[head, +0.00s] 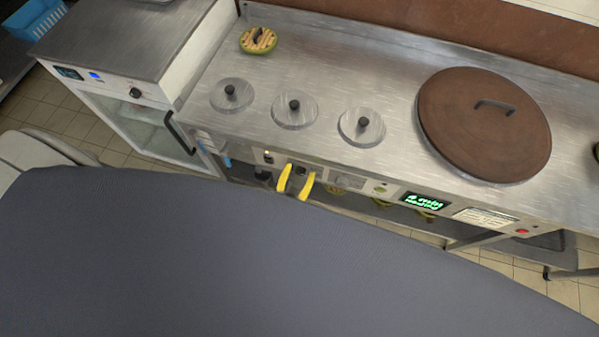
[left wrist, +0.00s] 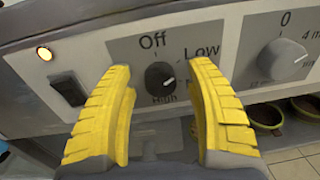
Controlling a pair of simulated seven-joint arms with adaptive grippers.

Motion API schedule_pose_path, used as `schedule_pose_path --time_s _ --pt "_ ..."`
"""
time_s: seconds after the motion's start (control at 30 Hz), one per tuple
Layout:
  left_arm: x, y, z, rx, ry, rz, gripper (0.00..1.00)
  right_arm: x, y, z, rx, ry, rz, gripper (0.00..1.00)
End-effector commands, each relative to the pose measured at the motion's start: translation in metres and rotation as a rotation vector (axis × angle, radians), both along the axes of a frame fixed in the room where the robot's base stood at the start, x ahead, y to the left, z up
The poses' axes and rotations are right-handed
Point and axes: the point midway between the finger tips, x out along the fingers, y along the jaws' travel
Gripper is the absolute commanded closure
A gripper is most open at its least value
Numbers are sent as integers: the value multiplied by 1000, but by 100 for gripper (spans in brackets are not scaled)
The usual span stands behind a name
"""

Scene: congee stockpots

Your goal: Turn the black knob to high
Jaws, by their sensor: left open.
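The black knob (left wrist: 160,76) sits on a grey panel marked Off above, Low to the upper right and High below. Its white mark is on its right side, between the Low and High labels; the exact setting is hard to read. In the head view the knob (head: 301,170) shows as a small dark spot on the counter's front panel. My left gripper (head: 295,183) is open, its yellow fingers on either side of the knob. In the left wrist view the gripper (left wrist: 161,72) shows gaps between both fingers and the knob. My right gripper is not in view.
A grey dial (left wrist: 283,59) is right of the black knob; a black rocker switch (left wrist: 68,90) and lit lamp (left wrist: 44,54) are left. A green display (head: 424,201) and red button (head: 522,231) are farther right. A large brown lid (head: 470,140) and small steel lids (head: 294,112) lie on the counter.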

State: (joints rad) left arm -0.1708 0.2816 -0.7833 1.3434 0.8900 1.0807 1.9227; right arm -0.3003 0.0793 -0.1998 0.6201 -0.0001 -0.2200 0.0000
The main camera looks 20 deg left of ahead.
Motion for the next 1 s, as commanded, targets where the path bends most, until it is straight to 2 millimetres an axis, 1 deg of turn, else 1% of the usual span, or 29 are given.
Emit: schedule_pose_path --time_s 0.17,0.2,0.7,1.0 --pt "0 0 0 0 0 0 45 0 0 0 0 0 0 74" --pt "0 0 0 0 0 0 43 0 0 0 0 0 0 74" --pt "0 0 0 1 0 0 100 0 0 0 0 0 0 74" --pt "0 0 0 34 1 0 100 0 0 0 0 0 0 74"
